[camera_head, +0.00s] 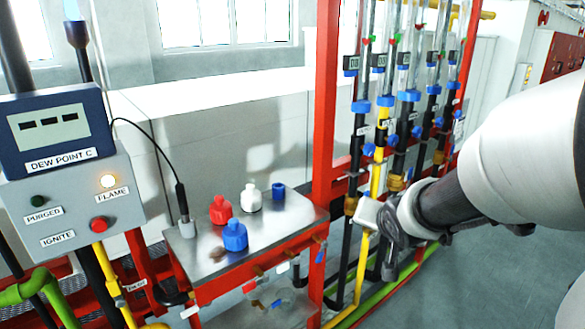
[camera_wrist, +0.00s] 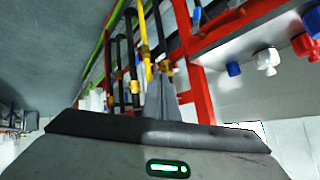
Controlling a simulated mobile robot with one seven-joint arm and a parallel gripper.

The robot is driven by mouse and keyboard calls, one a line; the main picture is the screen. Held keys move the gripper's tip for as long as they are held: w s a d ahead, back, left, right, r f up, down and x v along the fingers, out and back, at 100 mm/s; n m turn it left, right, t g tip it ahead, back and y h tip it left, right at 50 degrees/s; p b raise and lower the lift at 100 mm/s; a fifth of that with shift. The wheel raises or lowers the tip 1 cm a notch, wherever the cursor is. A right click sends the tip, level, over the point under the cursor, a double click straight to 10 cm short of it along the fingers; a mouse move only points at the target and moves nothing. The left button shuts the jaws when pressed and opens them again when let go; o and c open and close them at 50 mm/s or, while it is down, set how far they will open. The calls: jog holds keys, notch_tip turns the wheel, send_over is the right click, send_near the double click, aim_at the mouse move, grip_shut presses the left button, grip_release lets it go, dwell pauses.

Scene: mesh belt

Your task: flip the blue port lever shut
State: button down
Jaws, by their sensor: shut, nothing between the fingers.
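Small coloured levers sit along the red front rail of the steel-topped stand. A blue lever (camera_head: 321,252) stands at the rail's right end, and a blue piece also shows near the red frame in the wrist view (camera_wrist: 196,15). Another small blue piece (camera_head: 276,303) lies lower, near a red one (camera_head: 249,286). I cannot tell for sure which is the port lever or how far it is turned. My gripper (camera_head: 388,268) is right of the stand, in front of the pipes, apart from the levers. Its fingers are together and empty in the wrist view (camera_wrist: 161,98).
A red post (camera_head: 325,110) and vertical tubes with blue knobs (camera_head: 369,149) are close to my gripper. Grey floor (camera_head: 480,270) is clear at right.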

aim_at(322, 252)
jog(key=w+f+m+t+y+b, duration=0.3)
jog(key=f+m+b, duration=0.6)
jog(key=f, duration=1.1)
jog(key=m+t+y, duration=0.2)
jog(key=m+y, duration=0.1)
jog(key=m, duration=0.1)
jog(key=shift+a+t+b, duration=0.35)
jog(key=shift+a+t, duration=0.05)
jog(key=shift+w, duration=0.2)
jog(key=w+a+b, duration=0.3)
jog(key=w+a, duration=0.3)
jog(key=w, duration=0.1)
